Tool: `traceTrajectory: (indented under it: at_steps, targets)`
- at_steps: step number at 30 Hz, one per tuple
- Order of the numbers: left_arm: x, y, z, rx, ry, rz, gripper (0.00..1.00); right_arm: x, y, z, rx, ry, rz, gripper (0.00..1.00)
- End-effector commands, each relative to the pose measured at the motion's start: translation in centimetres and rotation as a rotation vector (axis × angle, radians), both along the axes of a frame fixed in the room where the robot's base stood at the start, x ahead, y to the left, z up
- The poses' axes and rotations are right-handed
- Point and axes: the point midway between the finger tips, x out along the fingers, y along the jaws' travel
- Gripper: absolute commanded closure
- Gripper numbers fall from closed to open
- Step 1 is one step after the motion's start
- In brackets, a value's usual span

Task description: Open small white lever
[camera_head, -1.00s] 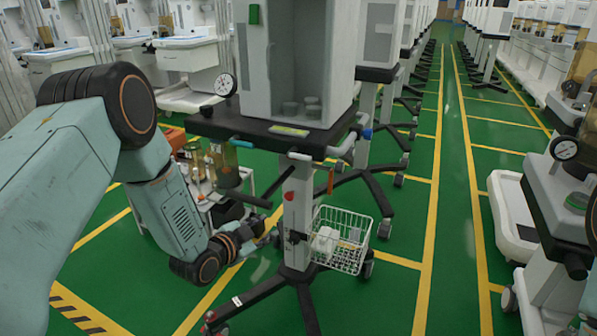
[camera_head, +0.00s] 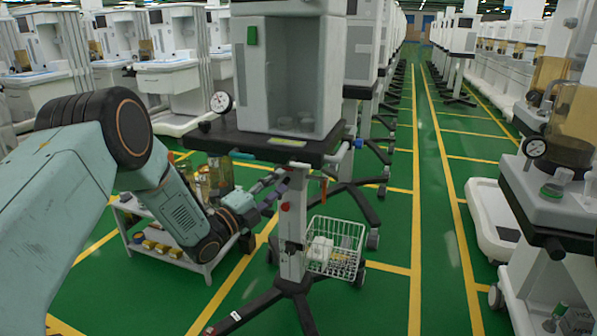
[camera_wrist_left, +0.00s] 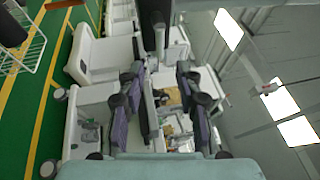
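The anaesthesia cart in front has a dark tray (camera_head: 262,143). A small white lever (camera_head: 298,165) sticks out under the tray's front edge, right of my left gripper. My left gripper (camera_head: 277,181) is just below the tray edge, fingers pointing right towards the lever, apart from it as far as I can tell. In the left wrist view the two fingers of the gripper (camera_wrist_left: 160,82) are spread with nothing held between them. A thin white piece (camera_wrist_left: 160,42) beyond the fingertips looks like the lever. My right gripper is not in view.
A white wire basket (camera_head: 335,250) hangs on the cart's column (camera_head: 292,225), below the lever. A low white trolley (camera_head: 185,258) stands behind my left arm.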

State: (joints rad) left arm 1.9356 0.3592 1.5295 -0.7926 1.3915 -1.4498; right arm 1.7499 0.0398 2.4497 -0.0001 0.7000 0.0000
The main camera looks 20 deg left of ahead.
Motion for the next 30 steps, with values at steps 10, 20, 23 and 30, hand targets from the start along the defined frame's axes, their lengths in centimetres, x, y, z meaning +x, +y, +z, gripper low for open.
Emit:
traceTrajectory:
  at_steps: [10,20,23,30]
  targets:
    - [3.6,-1.7,0.5,0.019,-0.01,0.0,0.65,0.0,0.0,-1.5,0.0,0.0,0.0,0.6]
    - [6.7,-3.2,1.3,0.016,-0.007,0.0,0.65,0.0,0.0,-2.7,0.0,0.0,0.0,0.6]
    - [6.9,-3.2,1.4,0.016,-0.007,0.0,0.65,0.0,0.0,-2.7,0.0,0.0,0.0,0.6]
    - [6.9,-3.2,1.5,0.015,-0.006,0.001,0.66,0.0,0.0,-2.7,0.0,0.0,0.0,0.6]
